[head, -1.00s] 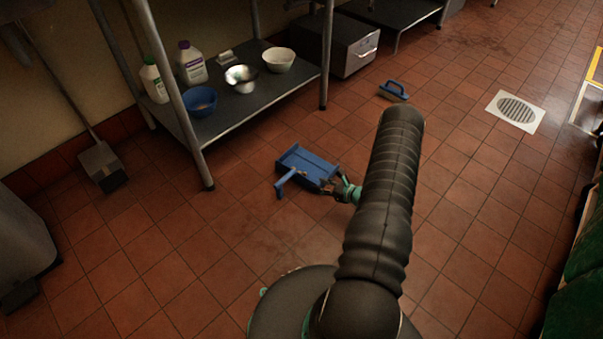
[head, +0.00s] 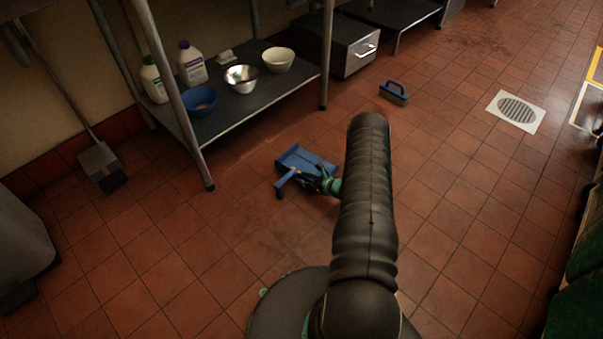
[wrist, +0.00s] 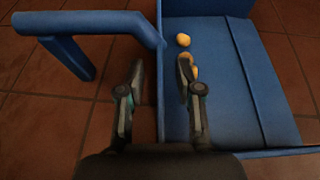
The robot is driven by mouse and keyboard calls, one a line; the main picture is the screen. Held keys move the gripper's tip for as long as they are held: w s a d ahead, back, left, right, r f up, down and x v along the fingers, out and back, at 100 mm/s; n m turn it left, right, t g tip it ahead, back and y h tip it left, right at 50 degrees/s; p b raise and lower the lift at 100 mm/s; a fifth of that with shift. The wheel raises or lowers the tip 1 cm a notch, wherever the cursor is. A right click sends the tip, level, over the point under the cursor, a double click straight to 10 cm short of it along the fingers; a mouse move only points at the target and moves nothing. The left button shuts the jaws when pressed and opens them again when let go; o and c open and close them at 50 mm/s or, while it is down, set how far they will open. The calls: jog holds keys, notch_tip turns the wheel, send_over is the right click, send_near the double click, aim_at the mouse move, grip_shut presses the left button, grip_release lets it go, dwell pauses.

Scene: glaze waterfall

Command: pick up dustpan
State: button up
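The blue dustpan (head: 308,159) lies on the tiled floor in the head view, its handle (head: 284,184) sticking out toward the near left. In the wrist view the pan (wrist: 222,95) fills the right side and the handle (wrist: 90,22) runs across the upper left. A few small yellow-orange pieces (wrist: 182,40) lie in the pan. My gripper (wrist: 160,64) is open. In the picture its left finger is outside the pan and its right finger is over the pan, with the pan's near side edge between them. Contact cannot be told. In the head view my arm partly hides the gripper.
A metal shelf (head: 265,105) with bowls and bottles stands behind the dustpan, its front leg (head: 207,183) nearby. A blue-handled brush (head: 394,94) and a floor drain (head: 516,110) lie to the right. The floor around the dustpan is clear.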

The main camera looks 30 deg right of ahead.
grip_shut()
jog(key=shift+r, duration=0.15)
